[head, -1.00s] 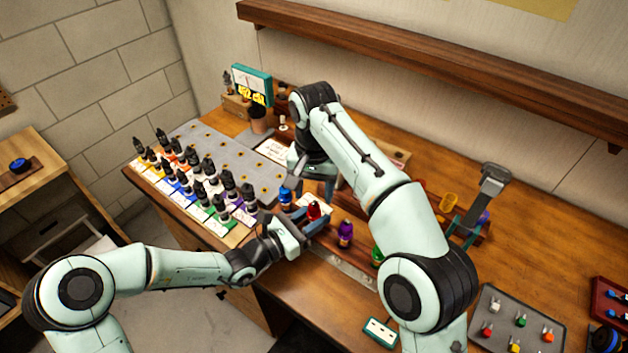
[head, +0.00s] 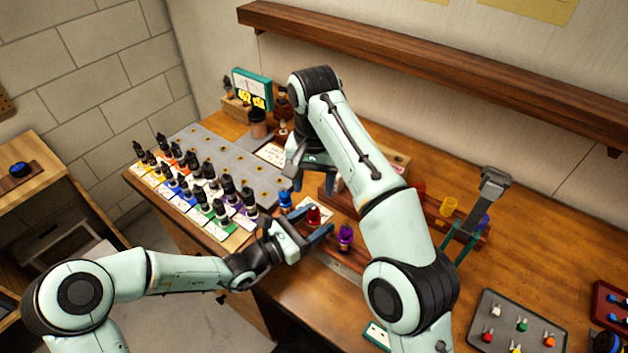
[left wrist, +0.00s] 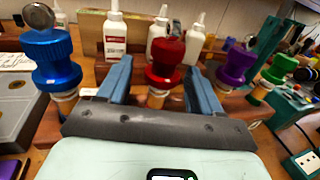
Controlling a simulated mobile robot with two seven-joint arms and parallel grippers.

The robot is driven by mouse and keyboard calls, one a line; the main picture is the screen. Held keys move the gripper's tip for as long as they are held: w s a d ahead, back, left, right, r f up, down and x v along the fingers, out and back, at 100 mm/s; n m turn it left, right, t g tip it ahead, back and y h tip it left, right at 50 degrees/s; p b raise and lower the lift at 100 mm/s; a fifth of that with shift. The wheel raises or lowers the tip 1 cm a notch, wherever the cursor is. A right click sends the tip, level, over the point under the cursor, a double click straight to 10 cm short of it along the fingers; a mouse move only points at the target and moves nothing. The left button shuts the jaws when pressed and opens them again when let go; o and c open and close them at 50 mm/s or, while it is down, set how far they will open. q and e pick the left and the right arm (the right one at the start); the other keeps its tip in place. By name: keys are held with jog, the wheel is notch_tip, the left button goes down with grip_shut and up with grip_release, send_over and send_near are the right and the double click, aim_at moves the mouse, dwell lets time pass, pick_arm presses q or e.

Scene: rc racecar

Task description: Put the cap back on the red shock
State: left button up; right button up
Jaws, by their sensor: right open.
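The red shock (head: 313,215) stands upright in a wooden rack between the blue shock (head: 285,201) and the purple shock (head: 345,237). I cannot tell whether that red top is a separate cap. My left gripper (head: 314,228) has one finger on each side of the red shock, with visible gaps, so it is open around it. My right gripper (head: 308,172) is open, above and behind the shocks. I see nothing between its fingers.
White bottles (left wrist: 115,35) stand behind the shocks. A grey tray (head: 500,309) of small coloured parts lies at the lower right. A wooden shelf (head: 430,65) runs along the wall.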

pick_arm(q)
jog(key=b+v, duration=0.1)
jog(key=v, duration=1.2)
jog(key=shift+a, duration=0.15)
pick_arm(e)
jog(key=shift+s+f, duration=0.2)
jog(key=shift+f, duration=0.65)
pick_arm(q)
jog(key=shift+s, duration=0.1)
jog(key=shift+s+a, duration=0.1)
pick_arm(e)
jog(key=shift+s+a, duration=0.1)
